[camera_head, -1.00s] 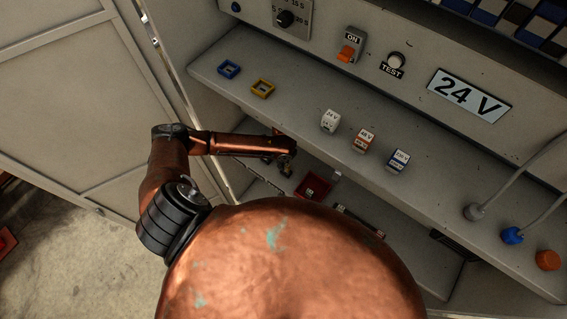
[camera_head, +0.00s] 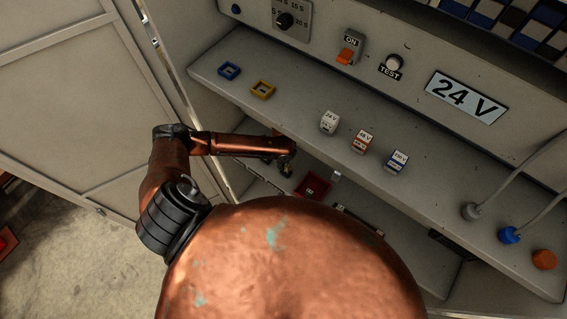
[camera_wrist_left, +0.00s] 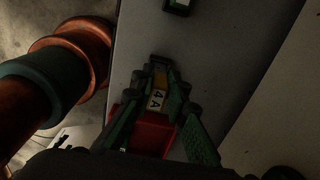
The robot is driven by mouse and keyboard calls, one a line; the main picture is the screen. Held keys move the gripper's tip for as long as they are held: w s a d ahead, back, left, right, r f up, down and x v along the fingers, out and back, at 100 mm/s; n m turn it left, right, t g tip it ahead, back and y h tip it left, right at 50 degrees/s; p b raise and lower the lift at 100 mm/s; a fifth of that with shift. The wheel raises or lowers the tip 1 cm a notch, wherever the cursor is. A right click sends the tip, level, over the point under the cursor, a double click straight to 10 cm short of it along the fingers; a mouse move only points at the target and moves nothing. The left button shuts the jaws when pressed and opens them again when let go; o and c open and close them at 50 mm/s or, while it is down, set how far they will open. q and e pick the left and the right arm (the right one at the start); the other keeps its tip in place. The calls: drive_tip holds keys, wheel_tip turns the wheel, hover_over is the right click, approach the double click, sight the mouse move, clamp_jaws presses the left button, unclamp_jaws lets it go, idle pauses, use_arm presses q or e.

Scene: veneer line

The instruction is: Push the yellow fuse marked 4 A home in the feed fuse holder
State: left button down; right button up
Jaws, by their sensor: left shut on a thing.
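My left gripper (camera_wrist_left: 158,98) is shut on the yellow fuse (camera_wrist_left: 157,99), whose pale label reads 4 A in the left wrist view. A small dark piece (camera_wrist_left: 159,59) is just beyond the fuse's far end; I cannot tell whether it is the feed fuse holder, or whether the fuse is in it. In the head view my left gripper (camera_head: 287,171) reaches down below the front shelf, and the fuse cannot be made out there. My right gripper is not in view.
A red tray (camera_head: 311,187) is on the lower level beside the gripper; it also shows in the left wrist view (camera_wrist_left: 152,136). Several labelled blocks (camera_head: 364,141) stand on the upper shelf (camera_head: 300,111).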

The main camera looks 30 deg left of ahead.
use_arm(q)
drive_tip(key=shift+f+b, duration=0.35)
drive_tip(key=shift+f, duration=0.3)
drive_tip(key=shift+f+b, duration=0.4)
drive_tip(key=shift+f, duration=0.35)
drive_tip(key=c, duration=1.8)
unclamp_jaws()
drive_tip(key=shift+r, duration=3.75)
